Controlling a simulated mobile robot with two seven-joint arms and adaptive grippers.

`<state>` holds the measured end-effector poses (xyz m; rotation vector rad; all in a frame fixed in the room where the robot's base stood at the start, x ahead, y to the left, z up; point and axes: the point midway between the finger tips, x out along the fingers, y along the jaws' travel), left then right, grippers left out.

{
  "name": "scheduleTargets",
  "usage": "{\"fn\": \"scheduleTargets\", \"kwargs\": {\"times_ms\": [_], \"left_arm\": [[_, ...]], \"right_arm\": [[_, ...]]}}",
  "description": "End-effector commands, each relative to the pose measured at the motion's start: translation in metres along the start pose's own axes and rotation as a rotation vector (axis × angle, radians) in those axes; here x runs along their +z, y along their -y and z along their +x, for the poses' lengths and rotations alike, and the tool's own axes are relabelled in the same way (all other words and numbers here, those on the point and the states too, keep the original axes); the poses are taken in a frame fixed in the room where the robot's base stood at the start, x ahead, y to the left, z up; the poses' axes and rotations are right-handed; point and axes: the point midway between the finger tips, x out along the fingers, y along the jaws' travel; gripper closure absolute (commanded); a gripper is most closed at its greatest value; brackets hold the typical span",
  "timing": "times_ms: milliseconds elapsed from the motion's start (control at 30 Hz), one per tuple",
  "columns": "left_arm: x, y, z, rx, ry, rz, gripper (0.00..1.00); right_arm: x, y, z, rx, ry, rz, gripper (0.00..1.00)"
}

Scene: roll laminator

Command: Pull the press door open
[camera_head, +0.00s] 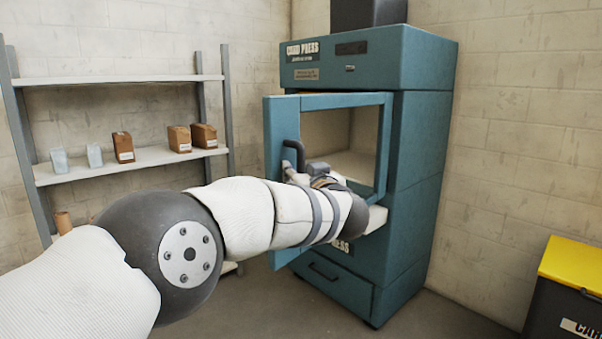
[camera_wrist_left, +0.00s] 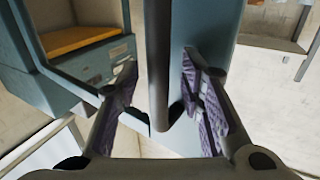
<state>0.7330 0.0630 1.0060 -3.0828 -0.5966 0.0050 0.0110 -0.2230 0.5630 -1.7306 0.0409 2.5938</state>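The teal press (camera_head: 420,150) stands against the back wall in the head view. Its framed door (camera_head: 273,125) has a pale interior visible through its opening, and its left edge juts past the cabinet side; I cannot tell exactly how far it stands ajar. The dark bar handle (camera_head: 291,146) is upright on the door's left part. It also shows in the left wrist view (camera_wrist_left: 158,55), between the two fingers of my left gripper (camera_wrist_left: 160,103). The gripper is open, with gaps to the bar on both sides. My left arm hides the door's lower part. My right gripper is out of view.
A shelf rack (camera_head: 110,80) with brown bags and small pale packs stands at the left. A dark bin with a yellow lid (camera_head: 575,262) stands at the lower right. A drawer (camera_head: 335,283) is below the door. Grey floor lies in front.

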Motion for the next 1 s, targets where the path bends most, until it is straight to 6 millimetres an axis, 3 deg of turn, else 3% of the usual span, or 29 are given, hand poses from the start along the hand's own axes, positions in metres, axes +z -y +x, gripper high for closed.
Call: {"fn": "scheduleTargets", "kwargs": {"times_ms": [267,600,700,1000], "left_arm": [[-0.002,-0.002,-0.012,0.004,-0.001,0.001,0.65],[-0.002,0.0,-0.093,0.003,-0.003,0.003,0.65],[-0.001,0.0,-0.11,0.001,-0.001,0.0,0.65],[0.0,0.001,-0.121,0.0,-0.001,-0.001,0.65]], "right_arm": [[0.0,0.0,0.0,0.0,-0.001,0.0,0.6],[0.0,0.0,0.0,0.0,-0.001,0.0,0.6],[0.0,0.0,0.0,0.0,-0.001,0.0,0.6],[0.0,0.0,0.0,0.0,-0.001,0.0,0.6]]}}
